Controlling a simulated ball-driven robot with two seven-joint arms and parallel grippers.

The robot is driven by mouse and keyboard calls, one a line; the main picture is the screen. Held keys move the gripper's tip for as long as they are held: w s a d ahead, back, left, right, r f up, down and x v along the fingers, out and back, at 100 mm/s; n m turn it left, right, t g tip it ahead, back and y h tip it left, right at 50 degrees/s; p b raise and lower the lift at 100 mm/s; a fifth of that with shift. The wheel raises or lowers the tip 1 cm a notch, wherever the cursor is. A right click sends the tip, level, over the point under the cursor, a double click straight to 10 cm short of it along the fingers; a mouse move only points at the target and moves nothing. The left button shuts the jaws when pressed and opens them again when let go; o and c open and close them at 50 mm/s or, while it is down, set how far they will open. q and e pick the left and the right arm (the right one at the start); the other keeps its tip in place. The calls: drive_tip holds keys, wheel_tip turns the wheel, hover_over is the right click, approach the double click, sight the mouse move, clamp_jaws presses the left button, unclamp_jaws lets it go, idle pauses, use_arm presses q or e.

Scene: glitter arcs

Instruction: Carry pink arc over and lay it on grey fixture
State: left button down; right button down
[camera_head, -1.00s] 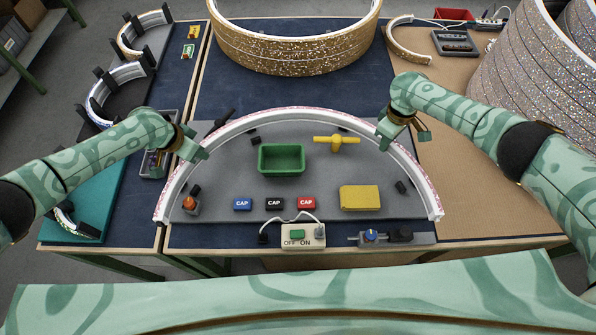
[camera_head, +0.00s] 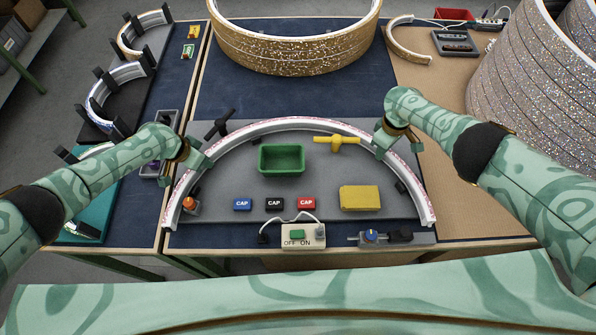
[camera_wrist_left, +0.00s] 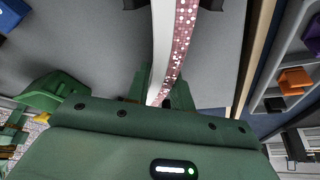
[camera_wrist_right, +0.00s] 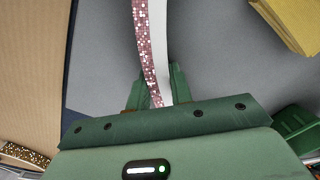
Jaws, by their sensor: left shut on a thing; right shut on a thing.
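The pink arc (camera_head: 268,126) is a white half-ring with a pink glittery outer face, its open side toward me. It spans the grey fixture (camera_head: 322,190), a flat grey board; whether it touches the board or hangs slightly above, I cannot tell. My left gripper (camera_head: 197,162) is shut on the arc's left side; the left wrist view shows the arc (camera_wrist_left: 181,40) between its fingers. My right gripper (camera_head: 383,147) is shut on its right side; the right wrist view shows the arc (camera_wrist_right: 150,45) between its fingers too.
Inside the arc are a green bin (camera_head: 281,159), a yellow block (camera_head: 360,198) and several cap blocks (camera_head: 274,203). A black handle (camera_head: 217,128) and a yellow handle (camera_head: 337,140) stand by the arc. A switch box (camera_head: 303,235) sits in front; a large gold ring (camera_head: 295,50) stands behind.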

use_arm(q)
drive_tip(key=c, duration=1.2)
unclamp_jaws()
drive_tip(key=shift+d, duration=0.35)
use_arm(e)
drive_tip(key=c, duration=1.3)
unclamp_jaws()
drive_tip(key=shift+w+a, duration=0.1)
drive_tip(key=shift+a, duration=0.3)
use_arm(q)
drive_tip(key=shift+a, duration=0.15)
use_arm(e)
drive_tip(key=shift+o, duration=0.2)
drive_tip(key=shift+d, duration=0.15)
use_arm(q)
drive_tip(key=shift+a, duration=0.1)
use_arm(e)
drive_tip(key=shift+d, duration=0.1)
drive_tip(key=shift+r, duration=0.1)
use_arm(q)
drive_tip(key=v, duration=1.2)
use_arm(e)
wheel_tip(320, 180, up, 12)
